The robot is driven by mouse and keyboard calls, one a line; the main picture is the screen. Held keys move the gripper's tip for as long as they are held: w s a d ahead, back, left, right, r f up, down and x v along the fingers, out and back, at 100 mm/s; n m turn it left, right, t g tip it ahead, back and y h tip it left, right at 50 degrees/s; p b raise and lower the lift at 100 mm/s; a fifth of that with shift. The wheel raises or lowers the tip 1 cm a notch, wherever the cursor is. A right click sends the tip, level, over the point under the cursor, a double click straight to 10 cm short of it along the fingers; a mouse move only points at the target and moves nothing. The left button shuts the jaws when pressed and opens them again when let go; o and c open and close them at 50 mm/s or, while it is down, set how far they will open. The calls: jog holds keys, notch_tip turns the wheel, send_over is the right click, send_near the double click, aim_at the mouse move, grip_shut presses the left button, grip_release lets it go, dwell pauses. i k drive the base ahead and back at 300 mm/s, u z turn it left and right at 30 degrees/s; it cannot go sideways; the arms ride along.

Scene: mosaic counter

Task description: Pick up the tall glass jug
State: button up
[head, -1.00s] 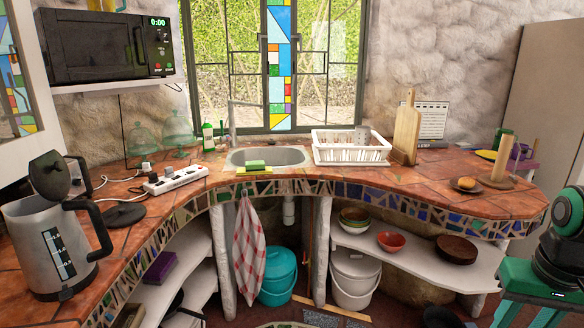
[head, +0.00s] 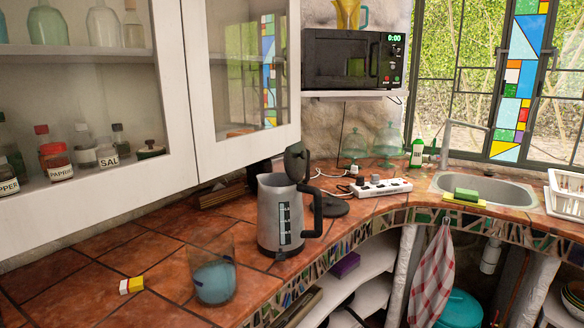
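A clear glass vessel (head: 212,272) with something blue in its lower part stands upright on the tiled counter at the front, near the mosaic edge. No handle shows on it. An amber glass jug (head: 347,14) with a teal handle stands on top of the microwave, its top cut off by the frame. I cannot tell for certain which of the two is the tall glass jug. My gripper is not in view.
A grey kettle (head: 283,215) with its lid raised stands right of the clear vessel. A small yellow, white and red block (head: 131,285) lies to its left. A power strip (head: 381,187) and the sink (head: 486,188) are farther right. Cabinets (head: 150,175) overhang the counter's back left.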

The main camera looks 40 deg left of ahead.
aim_at(210, 253)
jog(key=u, duration=1.5)
